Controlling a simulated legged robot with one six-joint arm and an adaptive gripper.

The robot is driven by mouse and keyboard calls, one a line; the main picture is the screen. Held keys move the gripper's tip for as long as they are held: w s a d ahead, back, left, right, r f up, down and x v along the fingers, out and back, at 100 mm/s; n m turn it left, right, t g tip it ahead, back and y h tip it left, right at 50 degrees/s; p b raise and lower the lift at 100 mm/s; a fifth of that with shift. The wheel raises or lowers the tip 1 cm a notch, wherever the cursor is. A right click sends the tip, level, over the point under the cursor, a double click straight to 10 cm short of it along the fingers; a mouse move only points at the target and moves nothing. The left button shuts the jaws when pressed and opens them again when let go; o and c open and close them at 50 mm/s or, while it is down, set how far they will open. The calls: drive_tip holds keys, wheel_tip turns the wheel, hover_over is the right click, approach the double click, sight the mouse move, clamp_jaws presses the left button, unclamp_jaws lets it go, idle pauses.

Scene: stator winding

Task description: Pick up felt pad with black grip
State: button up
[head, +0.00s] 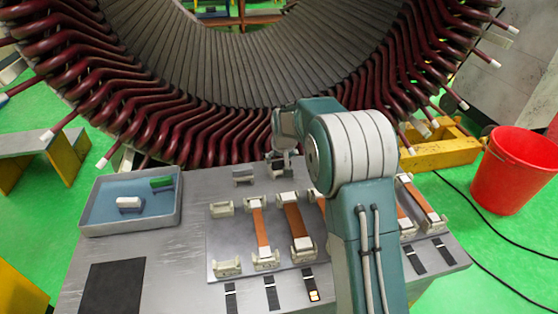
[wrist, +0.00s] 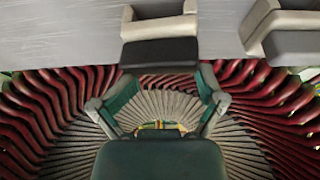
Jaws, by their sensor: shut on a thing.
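My gripper (wrist: 160,85) has its two fingers at the near corners of a small block with a dark grip and a beige part behind it, the felt pad with black grip (wrist: 160,52). The fingers are shut on its dark part. In the head view my gripper (head: 284,152) is small and partly hidden at the bench's back edge. I cannot tell whether the held pad touches the bench.
A blue-lined tray (head: 84,228) on the left holds a white block (head: 129,203) and a green block (head: 162,183). Pale holders with copper bars (head: 297,226) fill the bench's middle. The large stator (head: 170,125) rises behind. A red bucket (head: 515,170) stands right.

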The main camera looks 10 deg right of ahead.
drive_tip(key=shift+s+d+r, duration=0.35)
drive_tip(key=shift+s+r, duration=0.3)
drive_tip(key=shift+r, duration=0.05)
clamp_jaws()
drive_tip(key=s+d+r, duration=0.4)
drive_tip(key=s+r, duration=0.4)
drive_tip(key=s, duration=0.3)
drive_tip(key=shift+s+d+r, duration=0.35)
drive_tip(key=shift+r, duration=0.05)
drive_tip(key=o, duration=0.7)
unclamp_jaws()
drive_tip(key=shift+r, duration=0.1)
